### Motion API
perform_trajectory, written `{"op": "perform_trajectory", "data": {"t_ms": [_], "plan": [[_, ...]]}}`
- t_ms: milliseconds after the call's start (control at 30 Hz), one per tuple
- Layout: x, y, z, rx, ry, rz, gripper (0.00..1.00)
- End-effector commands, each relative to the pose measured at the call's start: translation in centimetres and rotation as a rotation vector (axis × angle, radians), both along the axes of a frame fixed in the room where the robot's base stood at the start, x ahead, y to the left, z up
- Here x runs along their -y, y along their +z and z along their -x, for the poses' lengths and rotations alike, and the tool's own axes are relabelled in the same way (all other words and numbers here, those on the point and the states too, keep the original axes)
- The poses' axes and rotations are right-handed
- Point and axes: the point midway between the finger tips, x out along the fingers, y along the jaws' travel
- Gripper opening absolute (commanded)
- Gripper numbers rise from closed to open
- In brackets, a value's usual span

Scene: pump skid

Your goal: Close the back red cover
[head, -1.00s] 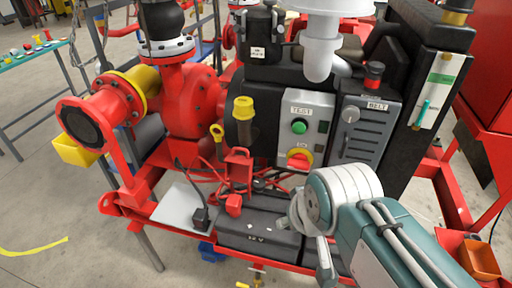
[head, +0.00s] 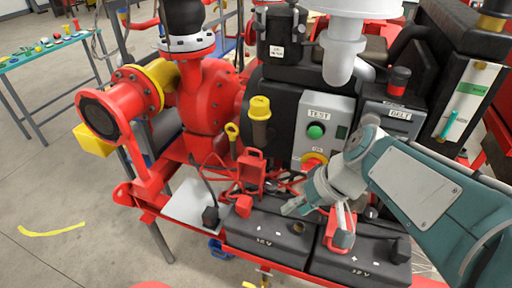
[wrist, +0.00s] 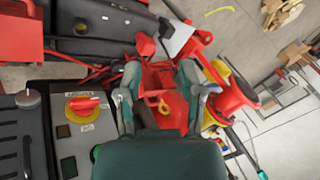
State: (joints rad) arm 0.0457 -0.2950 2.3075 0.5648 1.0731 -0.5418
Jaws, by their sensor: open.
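Two black batteries (head: 268,236) (head: 355,262) sit side by side on the red skid tray. A small red cover (head: 243,206) is at the left battery's back edge, and it also shows in the wrist view (wrist: 145,44). A larger upright red piece (head: 250,170) stands just behind it. Another red part (head: 335,222) shows beside my fingers over the right battery; its shape is partly hidden. I cannot tell which one is the back cover. My gripper (head: 318,222) is open and empty above the batteries. In the wrist view its fingers (wrist: 160,68) point towards the upright red piece.
The control panel with a green button (head: 316,131) and a red-yellow switch (head: 314,160) stands close behind my gripper. Red cables (head: 215,165) run there. A white plate (head: 190,203) lies left.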

Motion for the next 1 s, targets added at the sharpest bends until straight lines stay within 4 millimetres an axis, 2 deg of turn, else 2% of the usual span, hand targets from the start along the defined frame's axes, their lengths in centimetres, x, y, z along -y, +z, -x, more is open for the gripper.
{"op": "perform_trajectory", "data": {"t_ms": [300,500,667,800,900,1000], "plan": [[-4.1,-1.7,-7.4,-0.017,0.134,-0.377,0.49],[-5.3,-3.2,-12.9,0.072,0.152,-0.614,0.49],[-5.3,-5.1,-17.6,0.195,0.124,-0.777,0.49],[-4.5,-7.2,-21.5,0.328,0.071,-0.885,0.49],[-3.9,-8.4,-23.4,0.410,0.036,-0.928,0.49],[-3.4,-9.2,-24.5,0.461,0.011,-0.948,0.49]]}}
